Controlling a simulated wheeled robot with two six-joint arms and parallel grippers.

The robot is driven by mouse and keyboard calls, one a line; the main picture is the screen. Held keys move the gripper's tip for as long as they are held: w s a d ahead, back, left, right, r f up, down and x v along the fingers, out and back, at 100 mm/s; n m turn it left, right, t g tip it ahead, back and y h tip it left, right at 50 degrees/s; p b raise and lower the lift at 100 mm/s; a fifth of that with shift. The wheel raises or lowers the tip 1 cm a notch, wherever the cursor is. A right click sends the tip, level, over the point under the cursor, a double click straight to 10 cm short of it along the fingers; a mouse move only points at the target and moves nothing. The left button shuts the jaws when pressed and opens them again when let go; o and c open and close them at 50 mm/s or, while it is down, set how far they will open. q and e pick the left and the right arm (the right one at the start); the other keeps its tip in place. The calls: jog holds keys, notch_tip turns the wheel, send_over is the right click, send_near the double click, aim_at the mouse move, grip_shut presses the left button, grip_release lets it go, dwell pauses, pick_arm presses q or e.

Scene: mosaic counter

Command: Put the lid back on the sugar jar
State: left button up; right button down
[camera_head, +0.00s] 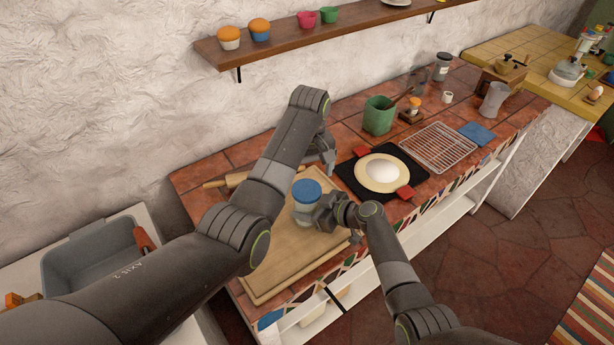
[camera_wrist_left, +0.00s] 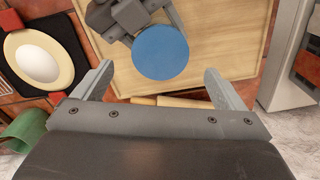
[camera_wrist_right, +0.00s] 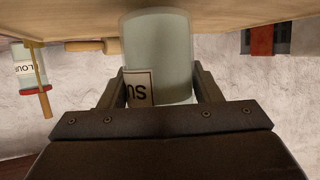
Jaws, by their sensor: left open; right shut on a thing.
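The sugar jar (camera_head: 304,214) stands upright on the wooden board, with the round blue lid (camera_head: 306,188) on its top. Whether the lid is fully seated I cannot tell. My right gripper (camera_head: 326,212) is shut around the jar's body from the right; the right wrist view shows the pale glass (camera_wrist_right: 157,50) and part of a label between its fingers. My left gripper (camera_head: 328,160) is open and empty, behind the jar. In the left wrist view the blue lid (camera_wrist_left: 160,52) lies between and slightly beyond the open fingertips, apart from both.
The wooden board (camera_head: 270,270) has bare room in front of the jar. A rolling pin (camera_head: 225,181) lies behind it. To the right are a black mat with a plate (camera_head: 368,178), red pads, a green pot (camera_head: 379,115) and a wire rack (camera_head: 438,147). A grey basin (camera_head: 92,262) is left.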

aim_at(307, 189)
pick_arm(q)
jog(key=shift+c, duration=0.4)
jog(key=shift+r+n, duration=1.6)
jog(key=shift+r, duration=0.15)
jog(key=shift+f, duration=0.1)
jog(key=shift+f, duration=3.95)
jog(key=shift+c, duration=0.2)
jog(key=c, duration=1)
jog(key=shift+m, duration=1.6)
